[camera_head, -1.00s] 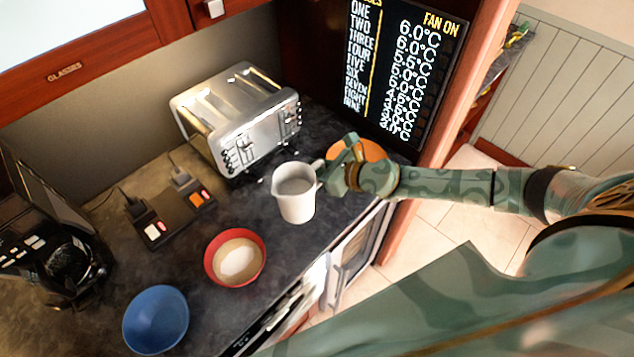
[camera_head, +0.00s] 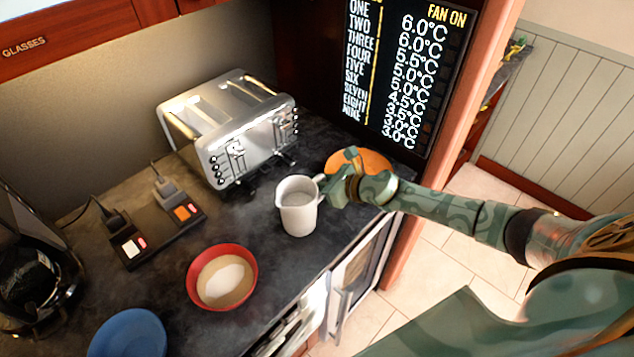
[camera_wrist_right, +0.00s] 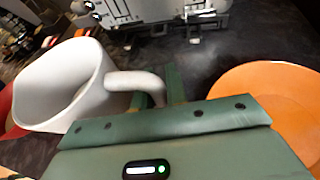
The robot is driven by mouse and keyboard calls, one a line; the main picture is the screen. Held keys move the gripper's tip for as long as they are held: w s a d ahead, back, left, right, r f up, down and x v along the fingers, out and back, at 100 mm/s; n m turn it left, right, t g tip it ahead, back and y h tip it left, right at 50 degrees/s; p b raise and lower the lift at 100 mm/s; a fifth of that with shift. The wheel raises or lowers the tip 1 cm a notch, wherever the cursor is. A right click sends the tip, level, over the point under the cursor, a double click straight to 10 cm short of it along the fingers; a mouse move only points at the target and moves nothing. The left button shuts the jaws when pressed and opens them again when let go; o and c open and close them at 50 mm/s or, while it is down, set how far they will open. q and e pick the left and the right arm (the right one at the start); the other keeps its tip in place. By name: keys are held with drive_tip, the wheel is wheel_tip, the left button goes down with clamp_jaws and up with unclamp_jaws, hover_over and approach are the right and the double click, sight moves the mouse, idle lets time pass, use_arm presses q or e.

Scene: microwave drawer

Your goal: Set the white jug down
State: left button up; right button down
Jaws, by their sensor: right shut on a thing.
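The white jug (camera_head: 298,212) is upright at the dark countertop (camera_head: 255,225), in front of the toaster. I cannot tell whether its base touches the counter. My right gripper (camera_head: 338,190) reaches in from the right and is shut on the jug's handle. In the right wrist view the jug (camera_wrist_right: 70,85) is at the left, and its handle runs between the fingers of my right gripper (camera_wrist_right: 160,90). My left gripper is not in view.
A silver toaster (camera_head: 235,130) stands behind the jug. An orange plate or bowl (camera_head: 362,160) is just behind my right gripper. A power strip (camera_head: 155,235) lies left. The counter's front edge is close to the jug.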

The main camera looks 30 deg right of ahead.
drive_tip(key=c, duration=1.8)
unclamp_jaws()
drive_tip(key=shift+f, duration=0.25)
drive_tip(key=o, duration=0.4)
drive_tip(key=shift+r, duration=0.1)
drive_tip(key=shift+r, duration=0.25)
drive_tip(key=v, duration=1.2)
drive_tip(key=shift+f, duration=0.15)
drive_tip(key=shift+s, duration=0.1)
